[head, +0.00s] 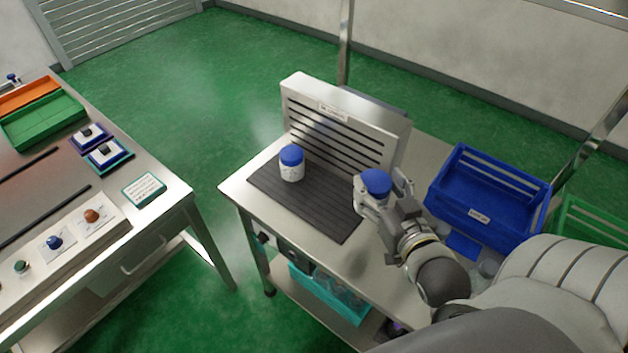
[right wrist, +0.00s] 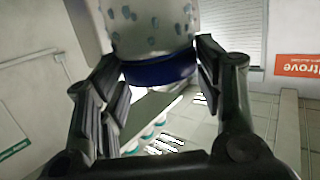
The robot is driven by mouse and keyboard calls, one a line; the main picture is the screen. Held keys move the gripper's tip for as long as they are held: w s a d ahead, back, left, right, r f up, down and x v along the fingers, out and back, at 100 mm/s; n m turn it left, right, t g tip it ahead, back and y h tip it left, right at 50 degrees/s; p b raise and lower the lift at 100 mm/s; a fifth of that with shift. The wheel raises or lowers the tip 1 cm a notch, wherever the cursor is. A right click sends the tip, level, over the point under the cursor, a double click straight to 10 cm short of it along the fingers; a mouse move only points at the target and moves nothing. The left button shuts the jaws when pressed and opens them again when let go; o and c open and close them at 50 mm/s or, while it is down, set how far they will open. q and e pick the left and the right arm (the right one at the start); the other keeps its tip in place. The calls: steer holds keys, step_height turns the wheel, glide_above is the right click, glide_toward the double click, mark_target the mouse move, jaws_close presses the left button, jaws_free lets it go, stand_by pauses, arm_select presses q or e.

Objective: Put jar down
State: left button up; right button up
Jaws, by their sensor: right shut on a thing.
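My right gripper (head: 382,196) is shut on a jar with a blue lid (head: 376,183), beside the right edge of a dark ribbed mat (head: 300,207). The held jar is upright in the head view; its height above the table is hard to tell. In the right wrist view, the jar's clear, blue-flecked body (right wrist: 150,28) and blue lid sit between the fingers (right wrist: 157,75). A second white jar with a blue lid (head: 291,164) stands upright on the mat's far left part. My left gripper is not in view.
A slotted grey panel (head: 345,125) stands behind the mat. A blue crate (head: 490,195) is at the right of the steel table (head: 300,240). The front half of the mat is clear. Another table (head: 160,205) with trays and buttons stands at left, across a gap.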

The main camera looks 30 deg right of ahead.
mark_target(370, 183)
steer(key=w+b, duration=0.1)
steer(key=w+f+b, duration=0.1)
steer(key=w, duration=0.1)
steer(key=shift+d+f+b, duration=0.1)
steer(key=shift+f+b, duration=0.2)
steer(key=shift+b, duration=0.1)
steer(key=w+f+p, duration=0.2)
steer(key=w+f, duration=0.8)
steer(key=shift+w+f+p, duration=0.15)
steer(key=shift+w+p, duration=0.05)
steer(key=shift+p, duration=0.15)
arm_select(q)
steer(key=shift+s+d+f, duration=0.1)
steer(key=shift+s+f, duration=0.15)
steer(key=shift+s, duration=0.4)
arm_select(e)
steer(key=shift+f, duration=0.4)
steer(key=o, duration=1.2)
steer(key=shift+f, duration=0.15)
steer(key=shift+c, duration=0.2)
